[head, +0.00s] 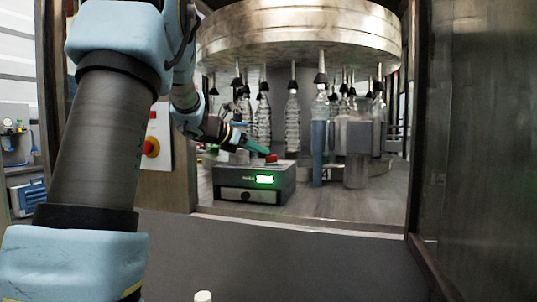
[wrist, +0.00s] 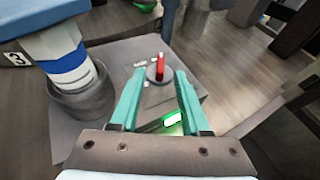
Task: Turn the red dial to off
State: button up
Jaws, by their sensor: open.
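The red dial (wrist: 160,68) sits on a round grey base on top of a grey box. In the wrist view its red bar stands almost vertical in the picture, between the two green fingers of my gripper (wrist: 155,76). The fingers are open, one on each side of the dial, with a visible gap to it. In the head view the dial (head: 271,158) shows as a small red spot on top of the dark box (head: 232,195), and my gripper (head: 257,147) is close by it. The box front has a lit green display (head: 264,180).
Several clear bottles (head: 292,115) hang under a large metal carousel (head: 300,25) behind the box. A blue-and-white cylinder (wrist: 62,55) stands left of the dial. A dark frame post borders the right.

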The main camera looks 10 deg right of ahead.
aim_at(272, 156)
jog(key=p+x, duration=0.1)
jog(key=x, duration=0.6)
jog(key=shift+c, duration=0.3)
jog(key=shift+s, duration=0.1)
grip_shut()
